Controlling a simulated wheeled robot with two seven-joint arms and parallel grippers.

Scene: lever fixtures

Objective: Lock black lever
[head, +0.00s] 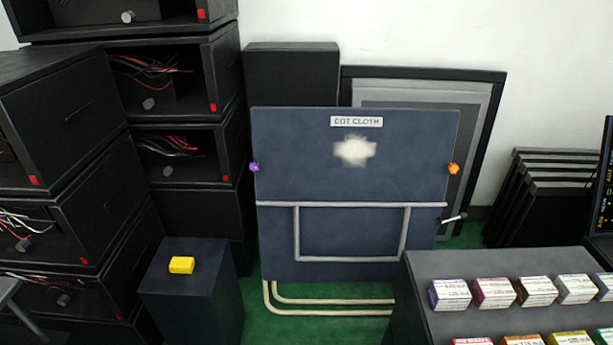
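A dark blue board (400,140) labelled "DOT CLOTH" stands upright in the middle of the head view. A short lever-like rod (453,219) sticks out at its lower right edge, tilted up to the right. The rod looks pale with a dark tip, and I cannot tell whether it is the black lever or whether it is locked. Neither of my grippers is in view.
Black boxes with wires (165,85) are stacked at the left. A yellow block (181,265) sits on a dark pedestal (190,305). A dark counter (420,275) with several small cartons fills the lower right. Green floor (255,310) shows between pedestal and counter.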

